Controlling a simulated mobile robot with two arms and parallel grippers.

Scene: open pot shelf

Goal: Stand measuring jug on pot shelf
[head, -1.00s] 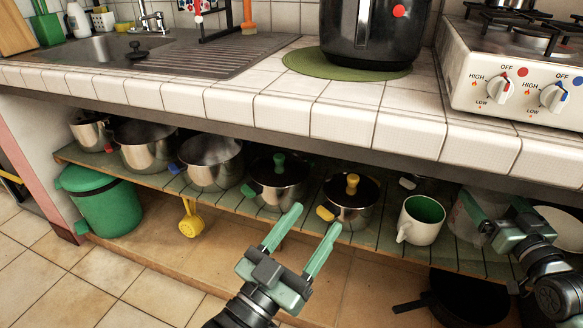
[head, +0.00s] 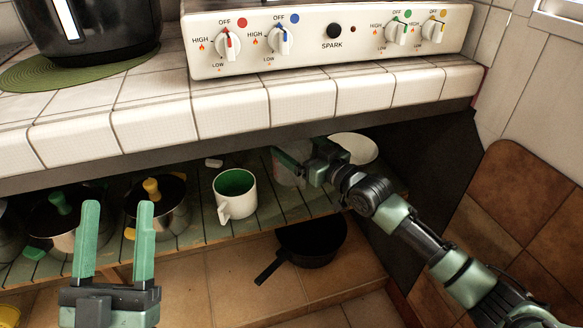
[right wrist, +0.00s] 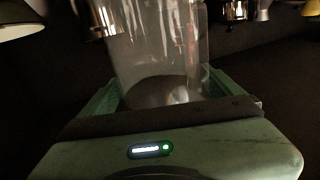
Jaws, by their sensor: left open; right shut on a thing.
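The measuring jug (head: 289,174) is a clear, see-through vessel standing on the slatted pot shelf (head: 266,208), right of the white mug. My right gripper (head: 293,161) reaches in from the right and is shut on it; its fingers hide part of the jug in the head view. In the right wrist view the jug (right wrist: 158,45) stands upright between the two green fingers of the right gripper (right wrist: 160,92). I cannot tell whether its base touches the shelf. My left gripper (head: 117,212) is open and empty in front of the shelf, before the lidded pots.
A white mug with green inside (head: 236,194) stands just left of the jug. A white bowl (head: 354,148) is behind and right. Lidded pots (head: 170,208) fill the left. A dark pan (head: 312,242) lies below the shelf. The tiled counter (head: 230,108) overhangs closely.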

